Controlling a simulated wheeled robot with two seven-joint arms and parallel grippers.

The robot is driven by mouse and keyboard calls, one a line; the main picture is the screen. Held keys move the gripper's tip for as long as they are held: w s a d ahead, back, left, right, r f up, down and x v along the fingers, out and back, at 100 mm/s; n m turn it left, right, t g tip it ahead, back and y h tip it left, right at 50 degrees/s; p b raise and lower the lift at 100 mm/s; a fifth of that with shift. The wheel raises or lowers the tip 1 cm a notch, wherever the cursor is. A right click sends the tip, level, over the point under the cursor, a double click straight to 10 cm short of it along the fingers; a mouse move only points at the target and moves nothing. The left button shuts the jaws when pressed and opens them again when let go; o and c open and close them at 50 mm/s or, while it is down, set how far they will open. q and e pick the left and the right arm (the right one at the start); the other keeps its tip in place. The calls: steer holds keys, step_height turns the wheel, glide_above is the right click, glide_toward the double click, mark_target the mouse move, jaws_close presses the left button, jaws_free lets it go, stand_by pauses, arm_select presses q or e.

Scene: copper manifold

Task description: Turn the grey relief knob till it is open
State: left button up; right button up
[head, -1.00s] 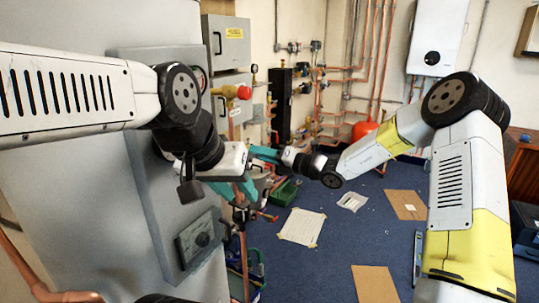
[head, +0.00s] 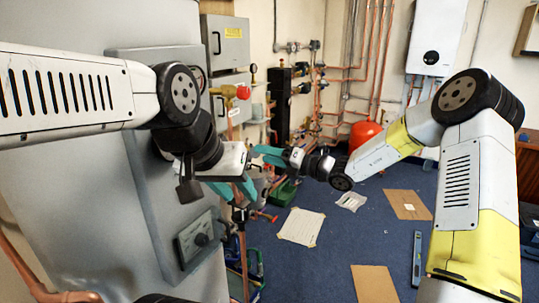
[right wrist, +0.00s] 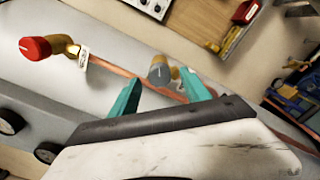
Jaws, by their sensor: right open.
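The grey relief knob (right wrist: 159,73) shows in the right wrist view, on a brass fitting by a copper pipe. My right gripper (right wrist: 162,92) is open, its two teal fingers apart on either side of the knob in that view. Whether either finger touches the knob is not clear. In the head view my right gripper (head: 266,153) is near the pipework, and the grey knob cannot be made out there. My left gripper (head: 240,188) is below it, close to the grey cabinet; its finger gap is unclear.
A red knob (right wrist: 36,48) on a brass valve is left of the grey knob in the right wrist view; a red knob (head: 243,92) also shows in the head view. A grey cabinet (head: 130,180) stands at left. Papers lie on the open blue floor (head: 325,265).

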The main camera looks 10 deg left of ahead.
steer(key=shift+v, duration=2.55)
steer(key=s+d+r+n+g+h, duration=0.2)
steer(key=s+n+g+h, duration=0.1)
steer(key=s+n, duration=0.6)
steer(key=s+d+r+n+g+h, duration=0.2)
steer(key=s+n+h, duration=0.1)
steer(key=s+n, duration=0.55)
steer(key=s+d+r+n+t+h, duration=0.1)
steer(key=s+d+n+h, duration=0.3)
steer(key=d, duration=0.5)
steer(key=s+d+r+n+t+h, duration=0.2)
steer(key=s+d+n+t+h, duration=0.2)
steer(key=s+d+n, duration=0.4)
steer(key=d+n, duration=0.2)
steer(key=n, duration=0.1)
steer(key=shift+d+r+h, duration=0.15)
steer(key=shift+d+h, duration=0.05)
steer(key=shift+h, duration=0.2)
